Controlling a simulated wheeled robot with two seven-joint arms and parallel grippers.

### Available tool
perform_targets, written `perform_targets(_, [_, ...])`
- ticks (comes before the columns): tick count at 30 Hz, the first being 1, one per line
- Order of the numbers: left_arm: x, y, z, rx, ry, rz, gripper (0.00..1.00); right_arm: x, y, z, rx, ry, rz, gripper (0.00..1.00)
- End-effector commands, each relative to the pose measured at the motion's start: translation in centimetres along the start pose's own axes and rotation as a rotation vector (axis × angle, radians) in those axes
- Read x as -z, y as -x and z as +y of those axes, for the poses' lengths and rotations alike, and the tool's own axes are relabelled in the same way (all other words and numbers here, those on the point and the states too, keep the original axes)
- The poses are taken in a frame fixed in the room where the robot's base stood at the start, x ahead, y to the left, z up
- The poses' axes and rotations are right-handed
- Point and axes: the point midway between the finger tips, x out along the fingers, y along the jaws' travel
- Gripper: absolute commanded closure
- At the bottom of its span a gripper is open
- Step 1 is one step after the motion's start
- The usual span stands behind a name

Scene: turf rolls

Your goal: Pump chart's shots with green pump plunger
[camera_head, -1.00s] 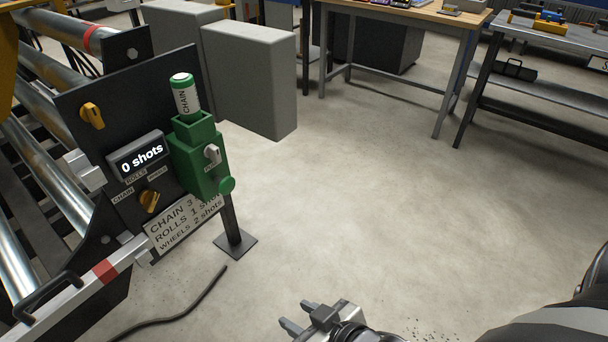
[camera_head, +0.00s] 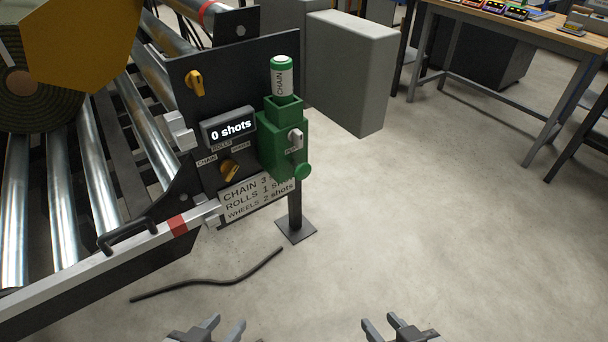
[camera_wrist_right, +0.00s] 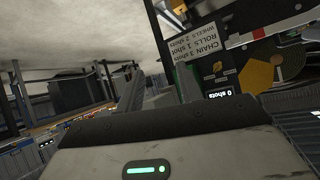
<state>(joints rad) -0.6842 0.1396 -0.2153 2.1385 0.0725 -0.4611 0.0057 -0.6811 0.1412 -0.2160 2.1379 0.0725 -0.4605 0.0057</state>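The green pump (camera_head: 283,142) is mounted on the dark panel, with a white CHAIN cartridge (camera_head: 281,78) upright in its top. The display (camera_head: 229,130) reads "0 shots". The chart (camera_head: 250,200) lists chain 3, rolls 1 and wheels 2 shots; it shows upside down in the right wrist view (camera_wrist_right: 208,44). An orange selector knob (camera_head: 229,171) sits between the labels. My left gripper (camera_head: 225,327) and right gripper (camera_head: 384,327) are both open and empty at the bottom edge, well below the pump.
A roller conveyor with a rail and black handle (camera_head: 127,236) lies at left, holding a turf roll (camera_head: 40,75). Another orange knob (camera_head: 195,83) is higher on the panel. A black hose (camera_head: 215,283) lies on the floor. A grey cabinet (camera_head: 350,75) stands behind. Floor at right is clear.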

Motion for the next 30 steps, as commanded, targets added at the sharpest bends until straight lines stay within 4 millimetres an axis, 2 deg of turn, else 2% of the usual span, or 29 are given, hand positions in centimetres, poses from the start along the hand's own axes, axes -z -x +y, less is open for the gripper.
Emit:
perform_targets(5, [0.00,-0.01,-0.01,0.000,0.000,0.000,0.64,0.02,0.00,-0.01,0.000,-0.001,0.001,0.64])
perform_targets(8, [0.00,-0.01,-0.01,0.000,0.000,0.000,0.64,0.03,0.00,-0.01,0.000,-0.001,0.001,0.89])
perform_targets(9, [0.00,-0.01,-0.02,0.000,0.000,0.000,0.64,0.03,0.00,-0.01,0.000,-0.001,0.001,1.00])
perform_targets(30, [0.07,-0.04,-0.03,0.001,0.000,0.002,0.64,0.02,0.01,0.01,-0.001,-0.002,0.000,1.00])
